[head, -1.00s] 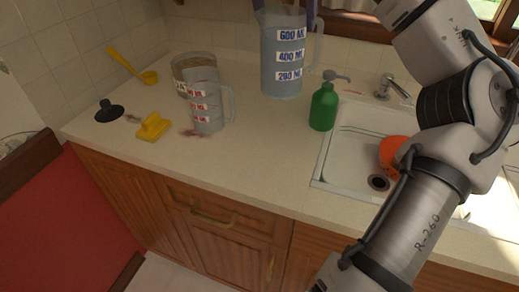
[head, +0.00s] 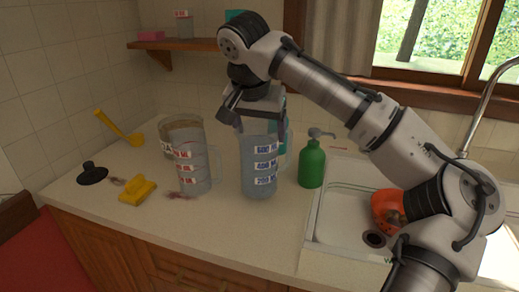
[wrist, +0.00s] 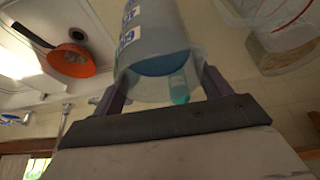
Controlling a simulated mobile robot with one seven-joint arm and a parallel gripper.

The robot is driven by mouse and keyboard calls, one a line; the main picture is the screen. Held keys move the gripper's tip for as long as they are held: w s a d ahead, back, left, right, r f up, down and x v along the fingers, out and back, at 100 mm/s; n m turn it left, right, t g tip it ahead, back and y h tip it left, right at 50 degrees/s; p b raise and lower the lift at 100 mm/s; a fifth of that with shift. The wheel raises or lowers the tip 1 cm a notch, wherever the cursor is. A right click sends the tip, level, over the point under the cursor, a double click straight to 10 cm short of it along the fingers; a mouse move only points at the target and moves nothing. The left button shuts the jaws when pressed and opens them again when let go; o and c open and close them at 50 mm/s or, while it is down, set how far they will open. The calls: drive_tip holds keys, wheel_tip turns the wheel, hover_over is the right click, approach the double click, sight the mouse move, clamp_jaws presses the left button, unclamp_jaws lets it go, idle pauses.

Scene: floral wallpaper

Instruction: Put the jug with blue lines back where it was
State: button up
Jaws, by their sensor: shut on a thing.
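The clear jug with blue-lined labels (head: 259,172) is upright over the counter, between the red-labelled jug (head: 193,170) and the green soap bottle (head: 312,163). My gripper (head: 258,118) is above it, shut on its upper rim. I cannot tell whether the jug's base touches the counter. In the wrist view my gripper (wrist: 163,88) has a finger on each side of the jug (wrist: 150,35), with the rim close to the palm. The red-labelled jug stands in front of another clear jug (head: 183,128) on the left.
The sink (head: 330,218) with an orange pan (head: 385,208) lies right. A yellow brush (head: 137,192), black plunger-like thing (head: 92,174) and yellow ladle (head: 122,128) lie left. A wall shelf (head: 190,45) is above. A teal thing (head: 283,136) is behind the jug. The front counter is clear.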

drive_tip(key=shift+f, duration=2.55)
drive_tip(key=shift+f, duration=0.2)
drive_tip(key=o, duration=2)
drive_tip(key=v, duration=1.2)
drive_tip(key=shift+s+r+b, duration=0.1)
drive_tip(key=shift+r+b, duration=0.1)
drive_tip(key=shift+b, duration=0.1)
